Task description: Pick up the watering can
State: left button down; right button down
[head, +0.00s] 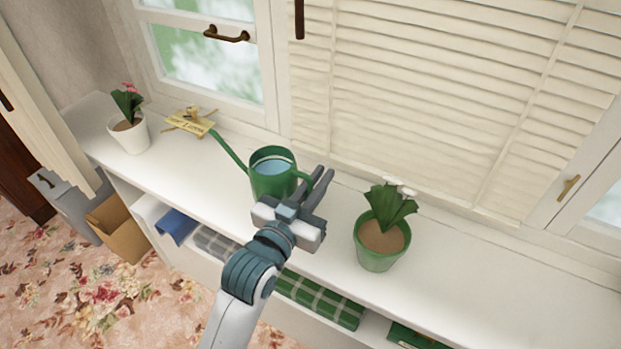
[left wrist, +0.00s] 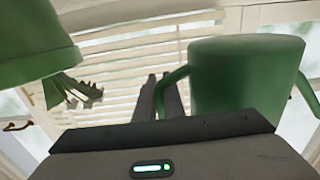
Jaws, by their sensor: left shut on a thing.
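The green watering can (head: 272,182) is on the white window shelf in the head view, with water inside and its long spout pointing left toward the window. My left gripper (head: 322,184) is at the can's right side, its fingers shut on the can's handle. In the left wrist view, the can's body (left wrist: 243,78) fills the right, and its handle (left wrist: 172,80) meets the dark fingers (left wrist: 165,98) of my left gripper. I cannot tell whether the can's base touches the shelf, as the gripper hides part of it. My right gripper is not in view.
A green pot with a white-flowered plant (head: 382,245) stands close to the right of my gripper. The window and blinds are right behind. The shelf (head: 480,275) is clear further right.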

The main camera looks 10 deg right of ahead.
pick_arm(q)
jog(key=shift+s+d+r, duration=0.75)
jog(key=shift+s+d, duration=0.05)
jog(key=shift+s, duration=0.05)
dwell(0.6)
jog(key=a+n+t+y, duration=0.1)
jog(key=a+n+y, duration=0.2)
jog(key=a, duration=1.2)
jog(key=w+a+f+n+t+y, duration=0.1)
jog(key=a+n+y, duration=0.3)
jog(key=a, duration=1.1)
jog(key=t+y, duration=0.1)
jog(key=y, duration=0.2)
jog(key=shift+w+a+y, duration=0.15)
jog(key=shift+a+y, duration=0.05)
jog(key=shift+y, duration=0.1)
jog(key=shift+a+f, duration=0.1)
